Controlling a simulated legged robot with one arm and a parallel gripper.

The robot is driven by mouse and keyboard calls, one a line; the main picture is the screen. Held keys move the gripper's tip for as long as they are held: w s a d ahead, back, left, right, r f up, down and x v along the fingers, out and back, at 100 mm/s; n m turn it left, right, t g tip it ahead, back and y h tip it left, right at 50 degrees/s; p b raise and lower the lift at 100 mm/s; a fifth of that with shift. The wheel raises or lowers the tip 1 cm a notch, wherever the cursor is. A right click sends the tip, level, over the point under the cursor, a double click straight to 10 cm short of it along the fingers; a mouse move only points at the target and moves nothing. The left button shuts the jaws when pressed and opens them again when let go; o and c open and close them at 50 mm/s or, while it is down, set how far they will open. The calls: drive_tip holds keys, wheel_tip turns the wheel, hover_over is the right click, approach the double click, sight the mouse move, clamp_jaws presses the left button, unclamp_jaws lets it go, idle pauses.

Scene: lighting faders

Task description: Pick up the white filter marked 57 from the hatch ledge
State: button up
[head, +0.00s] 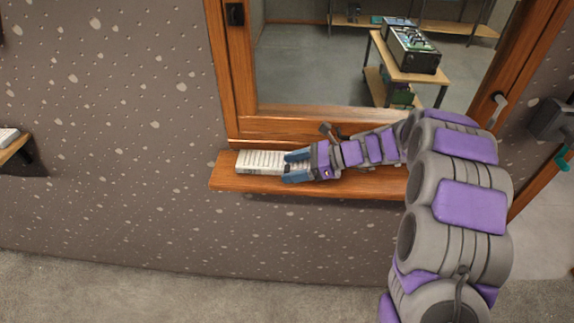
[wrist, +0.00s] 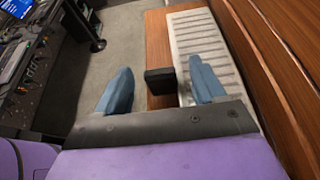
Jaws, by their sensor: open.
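A long white ribbed piece, which looks like the filter (head: 258,162), lies on the left part of the wooden hatch ledge (head: 230,186). I cannot read a number on it. It also shows in the wrist view (wrist: 203,45), lying along the ledge (wrist: 157,40). My gripper (head: 284,167) is at the filter's right end, with its blue fingers apart. In the wrist view my gripper (wrist: 162,88) has one finger over the filter and the other out past the ledge's edge. A small black block (wrist: 160,81) shows between the fingers, beside the filter. Nothing is held.
The wooden window frame (head: 240,80) rises behind the ledge. Through it stands a table (head: 400,72) with equipment. A small shelf with a white item (head: 8,136) is at far left. In the wrist view, dark equipment (wrist: 30,70) is at left. The floor below the ledge is clear.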

drive_tip(key=shift+d, duration=0.35)
drive_tip(key=c, duration=0.6)
drive_tip(key=shift+a, duration=0.1)
drive_tip(key=c, duration=0.7)
